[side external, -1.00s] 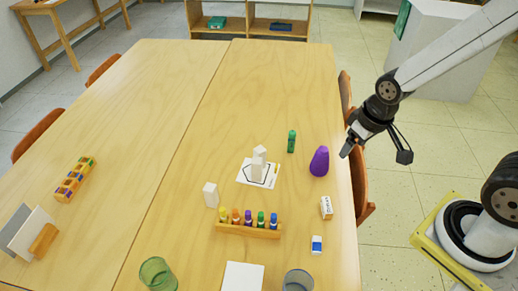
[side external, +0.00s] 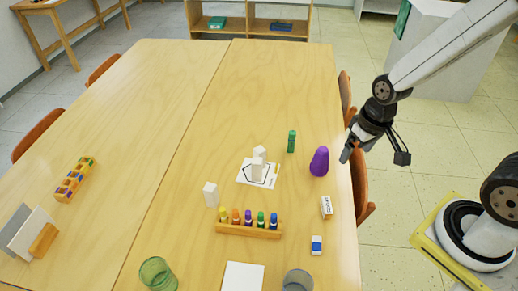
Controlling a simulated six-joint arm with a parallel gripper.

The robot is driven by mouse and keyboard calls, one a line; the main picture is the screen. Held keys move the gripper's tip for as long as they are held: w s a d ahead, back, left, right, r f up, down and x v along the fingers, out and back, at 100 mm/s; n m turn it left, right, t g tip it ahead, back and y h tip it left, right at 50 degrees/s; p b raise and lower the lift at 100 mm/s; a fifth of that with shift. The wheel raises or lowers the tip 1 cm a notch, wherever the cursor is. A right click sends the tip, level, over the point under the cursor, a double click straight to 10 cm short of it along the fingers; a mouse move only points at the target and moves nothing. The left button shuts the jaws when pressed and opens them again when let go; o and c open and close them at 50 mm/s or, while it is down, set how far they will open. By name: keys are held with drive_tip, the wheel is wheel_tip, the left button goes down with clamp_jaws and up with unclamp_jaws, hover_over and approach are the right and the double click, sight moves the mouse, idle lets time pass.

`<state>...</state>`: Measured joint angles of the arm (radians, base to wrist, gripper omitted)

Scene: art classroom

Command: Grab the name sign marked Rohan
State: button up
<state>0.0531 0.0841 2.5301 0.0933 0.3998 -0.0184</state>
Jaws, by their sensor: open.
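A small white name sign (side external: 326,207) with dark lettering and a tan side stands near the table's right edge; its lettering is too small to read surely. My gripper (side external: 354,150) is open and empty. In the picture it is above and to the right of the sign, near the table's right edge, well apart from it.
A purple rounded cone (side external: 319,161) stands between the sign and my gripper. A green bottle (side external: 291,141), white blocks on a sheet (side external: 243,176), a wooden rack of colored bottles (side external: 248,231) and a blue-white eraser (side external: 316,245) are nearby. The table's far half (side external: 270,85) is clear.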

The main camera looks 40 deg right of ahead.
wheel_tip(320, 180, down, 6)
drive_tip(key=s+d+m+g+y, duration=0.2)
drive_tip(key=m+g+y, duration=0.1)
drive_tip(key=m, duration=0.2)
drive_tip(key=m+t+y, duration=0.8)
drive_tip(key=m, duration=1)
approach(328, 205)
drive_tip(key=a, duration=0.3)
drive_tip(key=shift+w+f, duration=0.15)
drive_tip(key=shift+w, duration=0.2)
drive_tip(key=shift+d+f+m+t, duration=0.3)
drive_tip(key=shift+f+t, duration=0.2)
drive_tip(key=shift+t, duration=0.1)
drive_tip(key=shift+w+a, duration=0.1)
drive_tip(key=shift+x, duration=1.25)
drive_tip(key=shift+x, duration=2.55)
